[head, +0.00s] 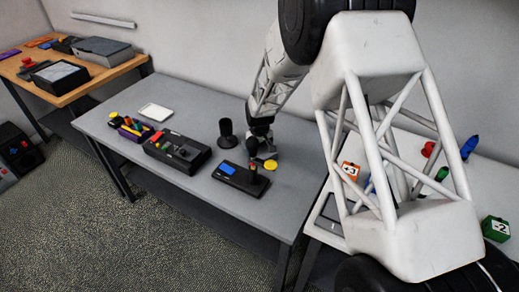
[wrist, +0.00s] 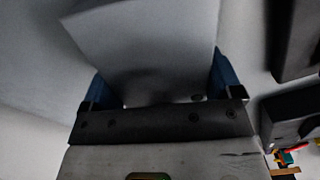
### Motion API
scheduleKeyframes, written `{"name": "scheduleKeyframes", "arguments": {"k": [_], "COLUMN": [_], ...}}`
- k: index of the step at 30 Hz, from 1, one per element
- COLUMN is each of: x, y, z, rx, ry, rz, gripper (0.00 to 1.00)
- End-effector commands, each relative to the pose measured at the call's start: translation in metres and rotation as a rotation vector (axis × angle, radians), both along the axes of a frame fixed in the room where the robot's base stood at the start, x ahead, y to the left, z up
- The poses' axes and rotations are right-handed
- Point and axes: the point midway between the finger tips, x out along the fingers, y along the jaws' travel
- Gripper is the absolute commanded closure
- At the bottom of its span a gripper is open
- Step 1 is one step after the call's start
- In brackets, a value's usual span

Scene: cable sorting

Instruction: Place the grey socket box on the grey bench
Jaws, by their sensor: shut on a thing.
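My gripper (head: 262,143) is low over the right half of the grey bench (head: 205,97) in the head view. In the wrist view, its blue fingers (wrist: 163,88) are shut on a pale grey box, which I take to be the grey socket box (wrist: 145,38). In the head view the held box is small, dark and mostly hidden by my gripper. I cannot tell whether it touches the bench.
A black device with a blue screen (head: 240,180), a yellow disc (head: 270,165) and a black cup-like object (head: 227,134) are close to my gripper. A black control box (head: 178,152), coloured items (head: 132,128) and a white tray (head: 155,112) stand farther left. The bench's front left is clear.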

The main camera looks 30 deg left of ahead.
Motion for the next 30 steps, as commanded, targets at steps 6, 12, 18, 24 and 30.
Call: {"name": "scheduleKeyframes", "arguments": {"k": [6,12,18,24,30], "x": [0.0,0.0,0.0,0.0,0.0], "y": [0.0,0.0,0.0,0.0,0.0], "z": [-0.003,-0.003,-0.001,0.011,0.035], "rx": [0.0,0.0,0.0,0.001,0.001], "ry": [0.0,0.0,0.0,-0.002,-0.002], "rz": [0.0,0.0,0.0,0.0,0.0], "gripper": [0.12,0.0,0.0,0.0,0.0]}}
